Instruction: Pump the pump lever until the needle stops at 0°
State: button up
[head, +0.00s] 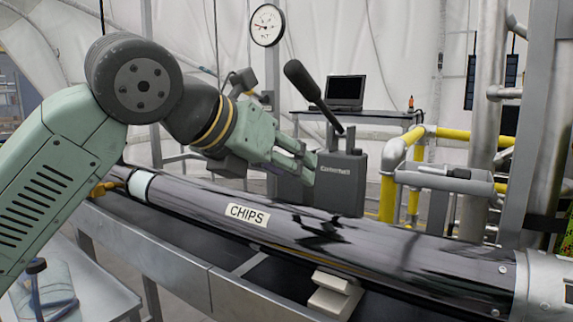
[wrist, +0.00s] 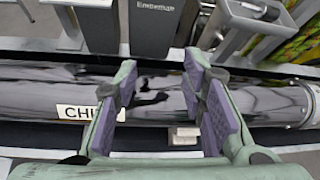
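The pump lever (head: 312,92) is a dark handle with a thick rounded grip. It slants up and to the left from the grey pump box (head: 335,180) in the head view. The pump box also shows at the top of the wrist view (wrist: 153,25). The round white gauge (head: 267,25) hangs behind; its needle points to the left side, and its exact reading is too small to tell. My gripper (head: 308,163) is below the lever's grip and in front of the box, apart from the lever. In the wrist view its purple-padded fingers (wrist: 158,92) are spread with nothing between them.
A long dark shiny tube labelled CHIPS (head: 247,215) runs across below my gripper. Yellow railing (head: 395,165) and metal pipes stand to the right. A laptop (head: 345,92) sits on a table behind. Open air surrounds the lever's grip.

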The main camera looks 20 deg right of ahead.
jog(key=shift+o, duration=0.4)
jog(key=shift+r, duration=0.1)
jog(key=v, duration=1.2)
